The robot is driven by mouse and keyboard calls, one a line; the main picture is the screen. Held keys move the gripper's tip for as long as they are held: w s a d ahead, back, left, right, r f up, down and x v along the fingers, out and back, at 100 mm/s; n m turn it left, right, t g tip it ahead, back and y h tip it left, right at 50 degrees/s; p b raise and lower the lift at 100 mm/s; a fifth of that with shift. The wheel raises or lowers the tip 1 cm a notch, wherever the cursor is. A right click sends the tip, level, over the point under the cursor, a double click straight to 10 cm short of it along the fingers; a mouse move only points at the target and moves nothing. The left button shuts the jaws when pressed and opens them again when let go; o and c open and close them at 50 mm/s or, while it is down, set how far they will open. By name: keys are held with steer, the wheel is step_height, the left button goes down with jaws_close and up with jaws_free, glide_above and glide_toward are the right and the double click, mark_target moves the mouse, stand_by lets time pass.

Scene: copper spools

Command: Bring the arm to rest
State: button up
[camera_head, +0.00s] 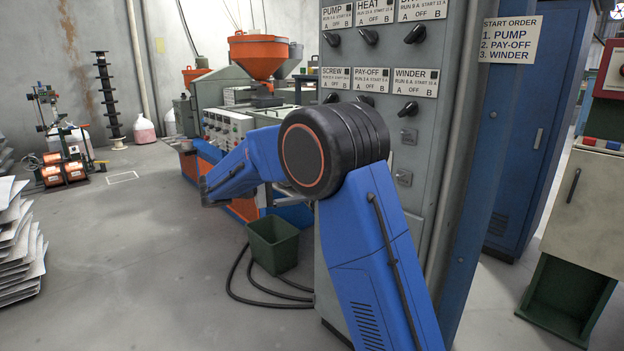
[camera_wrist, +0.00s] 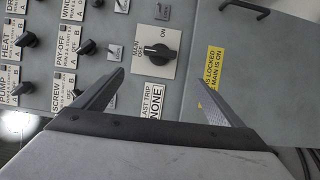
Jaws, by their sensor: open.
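My arm (camera_head: 375,240) is blue with a black joint. It rises in front of the grey control cabinet (camera_head: 455,60) and bends to the left at the top. My gripper (camera_wrist: 160,82) shows in the wrist view with two dark fingers spread wide apart and nothing between them. It faces the cabinet panel, beside a large black rotary switch (camera_wrist: 156,53) with an ON mark. A "LAST TRIP NONE" label lies between the fingers. I cannot tell how far the fingers are from the panel. The gripper is not clearly seen in the head view.
Small black knobs (camera_head: 368,36) stick out of the panel. A green bin (camera_head: 273,244) and black cables lie on the floor near the cabinet. An orange-hopper machine (camera_head: 258,56) stands behind my arm. Stacked sheets (camera_head: 20,245) stand far left. The left floor is mostly clear.

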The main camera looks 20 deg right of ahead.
stand_by(0.5)
steer(key=s+d+f+y, duration=0.1)
steer(key=s+d+y, duration=0.2)
steer(key=s, duration=0.4)
steer(key=s+d+f+n+y, duration=0.1)
steer(key=s+d+f+y, duration=0.15)
steer(key=s, duration=0.55)
steer(key=s+d+f+y, duration=0.1)
steer(key=s+d+y, duration=0.2)
steer(key=s, duration=0.4)
steer(key=s+a+f+t+y, duration=0.1)
steer(key=s+a+f+y, duration=0.2)
steer(key=s, duration=0.3)
steer(key=s+a+f+t+y, duration=0.2)
steer(key=s+a+f+y, duration=0.1)
steer(key=s, duration=0.4)
steer(key=s+a+f+t+y, duration=0.2)
steer(key=s+a+f+y, duration=0.1)
steer(key=s, duration=0.4)
steer(key=shift+s+a+f+m, duration=0.15)
steer(key=shift+a+f+m, duration=0.05)
steer(key=shift+f+m, duration=0.1)
